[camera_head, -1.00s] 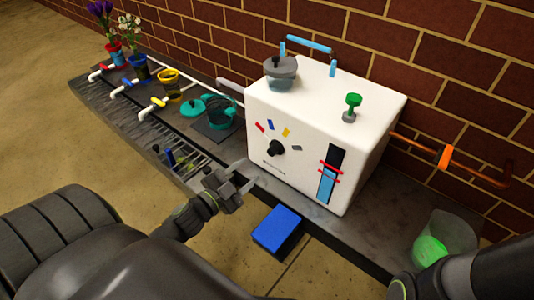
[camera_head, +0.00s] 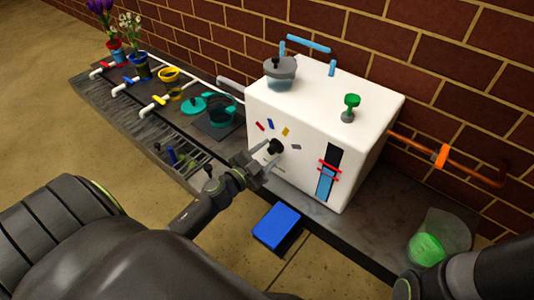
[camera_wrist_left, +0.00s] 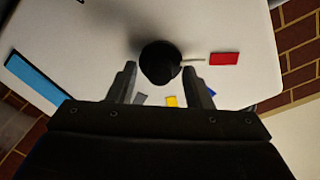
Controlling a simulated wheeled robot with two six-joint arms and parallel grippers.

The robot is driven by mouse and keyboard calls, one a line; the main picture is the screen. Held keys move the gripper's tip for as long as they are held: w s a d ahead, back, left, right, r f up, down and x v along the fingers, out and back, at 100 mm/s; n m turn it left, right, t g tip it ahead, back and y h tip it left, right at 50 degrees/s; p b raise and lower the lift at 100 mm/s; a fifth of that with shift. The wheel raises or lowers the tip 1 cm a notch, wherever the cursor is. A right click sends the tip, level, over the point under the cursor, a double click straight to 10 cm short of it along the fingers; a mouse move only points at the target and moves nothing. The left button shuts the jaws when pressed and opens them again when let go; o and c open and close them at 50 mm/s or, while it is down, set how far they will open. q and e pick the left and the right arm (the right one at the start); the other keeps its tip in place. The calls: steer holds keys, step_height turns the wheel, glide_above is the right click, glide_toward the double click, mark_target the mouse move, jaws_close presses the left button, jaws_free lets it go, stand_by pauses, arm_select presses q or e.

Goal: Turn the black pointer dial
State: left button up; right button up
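The black pointer dial (camera_head: 275,147) sits on the front face of the white box (camera_head: 375,130), below red, blue, yellow and grey marks. In the left wrist view the dial (camera_wrist_left: 160,62) is round and dark, and its thin pale pointer is toward the red mark (camera_wrist_left: 224,58). My left gripper (camera_head: 267,160) is at the box front, right by the dial. In the left wrist view its two fingers (camera_wrist_left: 160,85) are apart, one on each side of the dial's lower part, with gaps visible. My right gripper is out of view; only part of that arm shows at lower right.
A level gauge with red markers (camera_head: 328,172) is right of the dial. A lidded grey pot (camera_head: 281,75) and a green knob (camera_head: 350,107) are on top. A blue block (camera_head: 277,226) is below the gripper. A clear cup with green contents (camera_head: 428,248) stands at right.

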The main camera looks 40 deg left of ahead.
arm_select(q)
steer(key=c, duration=0.9)
